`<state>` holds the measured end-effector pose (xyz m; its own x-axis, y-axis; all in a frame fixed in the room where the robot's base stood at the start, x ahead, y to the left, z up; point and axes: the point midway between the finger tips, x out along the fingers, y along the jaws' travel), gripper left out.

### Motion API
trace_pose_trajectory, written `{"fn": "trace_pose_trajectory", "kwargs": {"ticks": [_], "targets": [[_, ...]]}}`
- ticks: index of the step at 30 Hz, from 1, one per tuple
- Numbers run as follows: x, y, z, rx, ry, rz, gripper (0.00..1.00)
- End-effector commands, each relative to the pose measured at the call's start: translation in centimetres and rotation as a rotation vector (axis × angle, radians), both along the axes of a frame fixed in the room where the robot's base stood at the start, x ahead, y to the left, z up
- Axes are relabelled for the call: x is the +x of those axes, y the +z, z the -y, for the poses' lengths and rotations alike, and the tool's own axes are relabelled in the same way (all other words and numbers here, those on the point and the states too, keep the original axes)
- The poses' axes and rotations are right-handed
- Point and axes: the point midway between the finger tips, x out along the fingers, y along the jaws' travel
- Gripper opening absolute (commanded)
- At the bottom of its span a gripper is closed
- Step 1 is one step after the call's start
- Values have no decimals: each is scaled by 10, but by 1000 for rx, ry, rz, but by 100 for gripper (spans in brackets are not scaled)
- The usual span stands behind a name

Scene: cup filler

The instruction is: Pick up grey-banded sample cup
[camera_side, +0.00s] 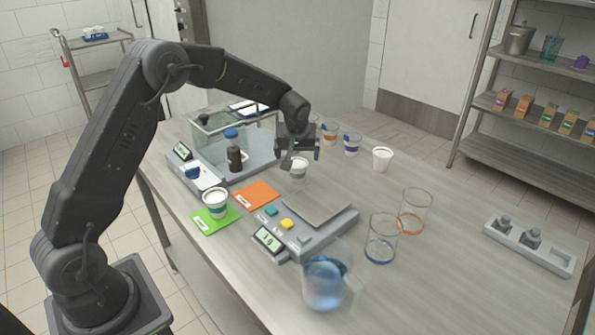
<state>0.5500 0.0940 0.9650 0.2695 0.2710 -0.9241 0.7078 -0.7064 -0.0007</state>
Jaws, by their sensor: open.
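A white sample cup (299,172) with a band that looks greyish stands on the table, just below my gripper (299,160). The band's exact colour is hard to tell at this size. My gripper points down, with its fingers open around or just above this cup's rim; I cannot tell which. The gripper partly hides the cup's top.
Other cups stand nearby: an orange-banded one (329,134), a blue-banded one (351,144), a plain-looking one (382,160), and one (215,205) on a green mat (229,220). A scale (318,208), glass beakers (381,240) and a water jug (325,285) occupy the front.

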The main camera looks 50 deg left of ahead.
Motion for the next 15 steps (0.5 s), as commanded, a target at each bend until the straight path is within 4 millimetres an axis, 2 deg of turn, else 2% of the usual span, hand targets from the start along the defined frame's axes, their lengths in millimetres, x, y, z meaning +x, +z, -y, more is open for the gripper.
{"fn": "trace_pose_trajectory", "kwargs": {"ticks": [3,10,15], "targets": [[5,-15,-5,-1,1,0,96],[8,-30,-9,-1,1,0,96],[15,-54,-16,-1,0,-2,96]]}}
